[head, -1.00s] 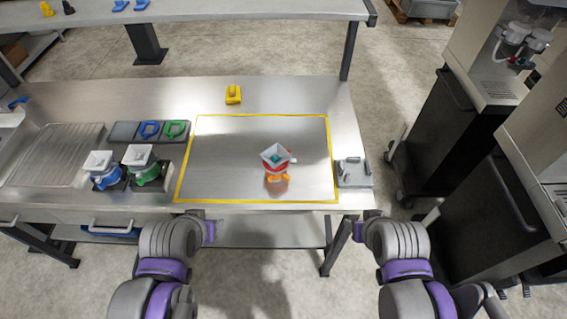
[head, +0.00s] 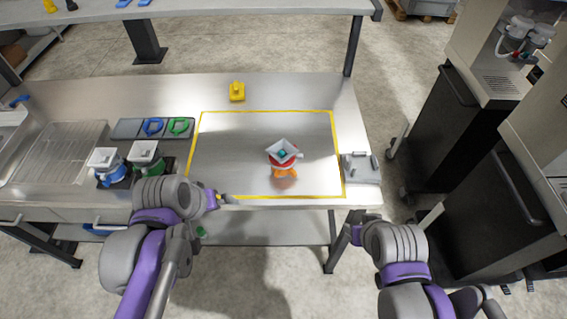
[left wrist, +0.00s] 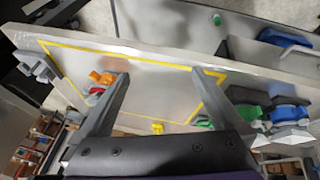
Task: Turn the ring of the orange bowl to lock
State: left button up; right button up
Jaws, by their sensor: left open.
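The orange bowl (head: 285,172) stands on the steel table inside the yellow outline, right of its middle. A red band (head: 284,163), perhaps its ring, sits above the orange part, under a pale square hopper (head: 277,152) with a teal centre. In the left wrist view the orange part (left wrist: 101,77) shows near one finger. My left gripper (head: 227,199) is at the table's front edge, left of the bowl and apart from it. In the left wrist view it (left wrist: 175,95) is open and empty. My right gripper (head: 356,235) is in front of the table; its jaws are unclear.
Blue (head: 108,166) and green (head: 146,158) dispensers stand at the left. Behind them lies a tray with blue and green rings (head: 178,127). A yellow object (head: 237,92) is at the back. A grey fixture (head: 360,168) sits right of the outline. The outlined area is otherwise clear.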

pick_arm(q)
jog(key=w+d+n+g+h+b, duration=0.2)
jog(key=w+d+n, duration=0.1)
jog(key=w, duration=0.2)
jog(key=n+g+h+b, duration=0.6)
jog(key=n+h, duration=0.2)
jog(key=n, duration=0.1)
send_near(278, 174)
jog(key=w, duration=0.3)
jog(key=shift+w+d+f, duration=0.3)
jog(key=shift+f, duration=0.05)
jog(key=shift+w+f, duration=0.25)
jog(key=b+x, duration=0.4)
jog(key=x, duration=0.4)
jog(key=shift+s, duration=0.1)
jog(key=shift+b+x, duration=0.3)
jog(key=shift+x, duration=0.6)
pick_arm(e)
jog(key=s+f, duration=0.2)
jog(key=f, duration=0.6)
jog(key=s+f+g, duration=0.1)
jog(key=s+f, duration=0.2)
jog(key=f, duration=0.5)
jog(key=shift+s+f, duration=0.25)
jog(key=shift+f, duration=0.1)
pick_arm(q)
jog(key=shift+r, duration=0.1)
